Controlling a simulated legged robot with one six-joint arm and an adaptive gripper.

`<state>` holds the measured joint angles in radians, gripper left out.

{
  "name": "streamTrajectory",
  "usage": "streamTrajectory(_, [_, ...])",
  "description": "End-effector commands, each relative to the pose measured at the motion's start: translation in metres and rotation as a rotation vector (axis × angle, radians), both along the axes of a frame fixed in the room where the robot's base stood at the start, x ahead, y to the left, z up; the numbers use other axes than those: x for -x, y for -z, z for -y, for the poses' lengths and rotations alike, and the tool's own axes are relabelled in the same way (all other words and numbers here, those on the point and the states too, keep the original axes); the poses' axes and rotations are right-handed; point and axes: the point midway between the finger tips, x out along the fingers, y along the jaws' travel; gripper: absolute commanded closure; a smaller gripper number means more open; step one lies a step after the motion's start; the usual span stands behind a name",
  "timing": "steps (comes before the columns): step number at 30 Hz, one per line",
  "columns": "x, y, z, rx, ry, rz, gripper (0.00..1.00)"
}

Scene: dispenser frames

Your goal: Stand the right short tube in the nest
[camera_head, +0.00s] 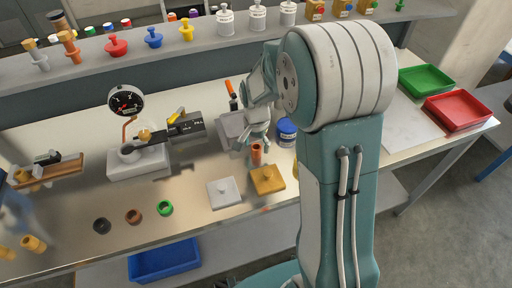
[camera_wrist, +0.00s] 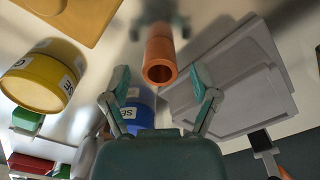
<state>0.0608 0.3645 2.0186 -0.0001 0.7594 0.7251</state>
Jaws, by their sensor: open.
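An orange-brown short tube (camera_head: 256,155) stands upright behind the orange plate, below my gripper (camera_head: 257,134). In the wrist view the tube (camera_wrist: 159,55) shows its hollow top end, between my gripper's open fingers (camera_wrist: 160,78). Clear gaps show between the tube and both fingers; it is not clasped. An orange square plate with a knob (camera_head: 267,180) and a white square plate with a knob (camera_head: 223,192) lie in front. I cannot tell which thing is the nest. No second short tube is clearly visible near it.
A grey recessed tray (camera_wrist: 235,80) lies close beside the tube. A blue labelled jar (camera_head: 287,132) and a yellow labelled jar (camera_wrist: 40,76) stand nearby. A dial gauge (camera_head: 126,101) stands left. Black, brown and green rings (camera_head: 165,208) lie front left. Green and red bins (camera_head: 458,111) are right.

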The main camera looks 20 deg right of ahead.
Motion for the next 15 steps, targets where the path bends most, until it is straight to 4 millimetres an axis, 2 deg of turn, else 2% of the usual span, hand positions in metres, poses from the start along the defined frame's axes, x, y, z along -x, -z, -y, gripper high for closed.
streamTrajectory(9, [-0.001,-0.068,0.000,0.000,0.000,0.006,0.23])
streamTrajectory(15, [-0.001,-0.098,0.000,0.000,0.000,0.003,0.23])
